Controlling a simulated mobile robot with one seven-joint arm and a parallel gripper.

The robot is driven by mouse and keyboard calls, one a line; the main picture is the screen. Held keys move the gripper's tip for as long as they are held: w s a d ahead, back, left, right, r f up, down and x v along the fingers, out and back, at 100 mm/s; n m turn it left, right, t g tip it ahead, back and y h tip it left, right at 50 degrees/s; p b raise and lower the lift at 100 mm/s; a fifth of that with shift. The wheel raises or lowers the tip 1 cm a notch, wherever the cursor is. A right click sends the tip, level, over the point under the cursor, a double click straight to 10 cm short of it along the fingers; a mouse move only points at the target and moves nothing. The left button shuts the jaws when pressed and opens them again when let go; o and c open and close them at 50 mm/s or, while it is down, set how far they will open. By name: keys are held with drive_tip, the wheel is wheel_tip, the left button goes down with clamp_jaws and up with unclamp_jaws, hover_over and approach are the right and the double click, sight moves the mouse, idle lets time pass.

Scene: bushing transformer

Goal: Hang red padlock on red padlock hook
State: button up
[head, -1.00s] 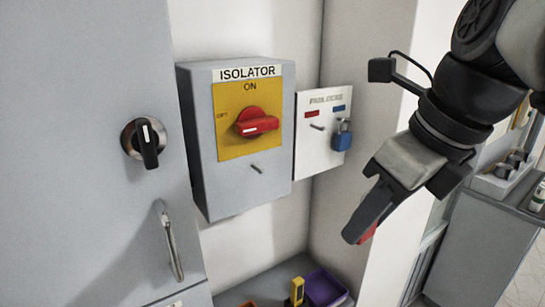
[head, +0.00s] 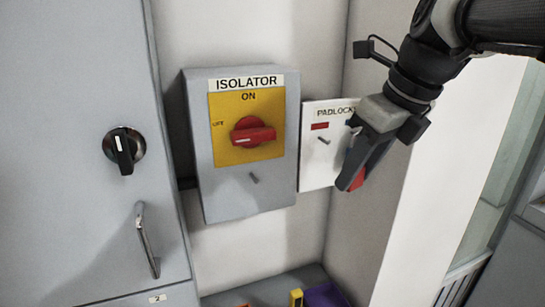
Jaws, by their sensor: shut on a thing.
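My gripper (head: 350,186) is shut on the red padlock (head: 358,179). Only a small red part of the padlock shows behind the fingers; its shackle is hidden. The white padlock board (head: 313,172) is on the wall right of the isolator box. The red padlock hook (head: 323,141) is a bare grey peg below the red label (head: 320,126). My gripper is to the right of this peg and lower, in front of the board's right part.
The grey isolator box (head: 204,150) with a red rotary handle (head: 253,135) juts out left of the board. A cabinet with a black knob (head: 124,150) and a metal handle (head: 147,240) stands at the left. Coloured bins (head: 323,295) lie below.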

drive_tip(key=shift+w+a+f, duration=0.1)
drive_tip(key=shift+w+a, duration=0.35)
drive_tip(key=shift+w, duration=0.85)
drive_tip(key=shift+w+a+f, duration=0.15)
drive_tip(key=shift+w+a, duration=0.3)
drive_tip(key=shift+w, duration=0.9)
drive_tip(key=shift+w+a+f, duration=0.1)
drive_tip(key=shift+w+a, duration=0.35)
drive_tip(key=shift+w, duration=0.85)
drive_tip(key=shift+w+a+f+p, duration=0.15)
drive_tip(key=shift+w+f+p, duration=0.3)
drive_tip(key=shift+w+p, duration=0.15)
drive_tip(key=o, duration=1.2)
drive_tip(key=shift+s, duration=0.1)
drive_tip(key=shift+r, duration=0.1)
